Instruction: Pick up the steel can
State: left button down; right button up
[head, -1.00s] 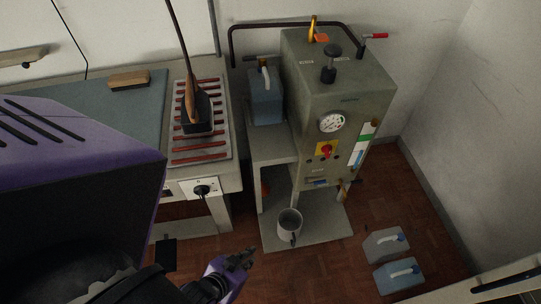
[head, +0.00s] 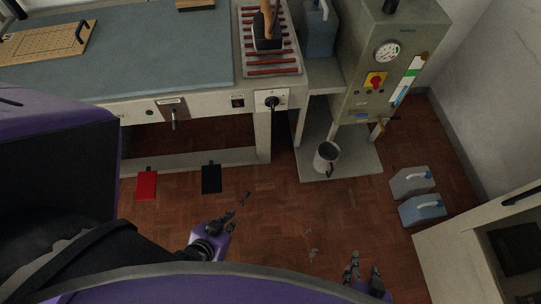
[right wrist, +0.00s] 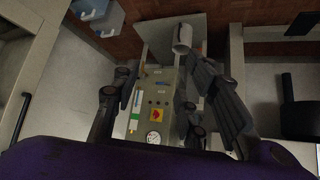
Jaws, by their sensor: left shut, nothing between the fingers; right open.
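The steel can (head: 326,157), a grey open-topped can with a handle on its side, stands upright on the low shelf plate of the grey-green machine. It also shows in the right wrist view (right wrist: 182,37), at the top beyond the fingers. My right gripper (head: 364,268) is at the bottom of the head view, open and empty, well short of the can. Its spread fingers also show in the right wrist view (right wrist: 163,88). My left gripper (head: 226,217) is shut and empty, left of the can and apart from it.
The machine (head: 390,85) stands behind and above the can. Two jerrycans (head: 411,182) (head: 422,210) sit on the floor to its right. A workbench (head: 195,105) is at the left. A cabinet (head: 470,245) is at the lower right.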

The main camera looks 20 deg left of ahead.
aim_at(328, 153)
jog(key=l+u, duration=0.45)
jog(key=l, duration=1.65)
